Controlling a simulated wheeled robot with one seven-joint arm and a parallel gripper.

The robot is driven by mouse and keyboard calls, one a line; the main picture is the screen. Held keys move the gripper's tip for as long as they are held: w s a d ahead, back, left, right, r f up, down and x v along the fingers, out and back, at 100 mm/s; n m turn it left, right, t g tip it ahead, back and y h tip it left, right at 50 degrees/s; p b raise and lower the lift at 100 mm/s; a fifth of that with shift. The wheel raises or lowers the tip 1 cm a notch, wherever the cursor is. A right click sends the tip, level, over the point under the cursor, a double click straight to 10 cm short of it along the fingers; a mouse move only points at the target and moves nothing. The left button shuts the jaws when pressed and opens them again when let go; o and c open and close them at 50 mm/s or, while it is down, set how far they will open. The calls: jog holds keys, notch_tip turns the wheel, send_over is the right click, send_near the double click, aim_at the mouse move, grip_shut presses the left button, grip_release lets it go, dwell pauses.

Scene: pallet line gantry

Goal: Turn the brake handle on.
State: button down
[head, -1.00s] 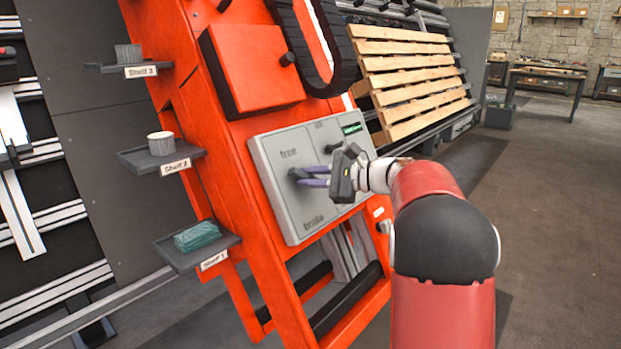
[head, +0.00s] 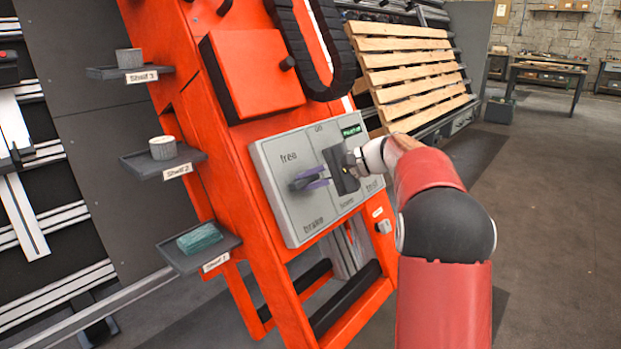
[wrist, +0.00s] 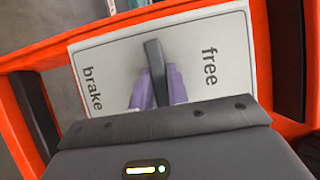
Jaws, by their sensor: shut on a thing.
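The brake handle (head: 300,184) is a short dark bar on the left half of a grey panel (head: 275,160), between the words "free" above and "brake" below. My gripper (head: 312,182) reaches it from the right. In the wrist view the handle (wrist: 154,58) stands between the purple fingers of my gripper (wrist: 157,84), one on each side, and they are shut on it. It lies about midway between "brake" on the left and "free" on the right. The handle's base is partly hidden by the fingers.
The panel's right half, with a green display (head: 352,130), is partly hidden by my gripper. Three small shelves stand at left; shelf 1 (head: 222,250) holds a green block (head: 199,238). An orange frame (head: 275,290) surrounds the panel. Open floor (head: 560,200) lies at right.

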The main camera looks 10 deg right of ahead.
dwell(0.5)
jog(key=c, duration=1.4)
grip_release()
jog(key=shift+o, duration=0.2)
jog(key=p+v, duration=0.1)
jog(key=v, duration=0.6)
jog(key=shift+d+r, duration=0.2)
jog(key=shift+d, duration=0.1)
jog(key=shift+s, duration=0.15)
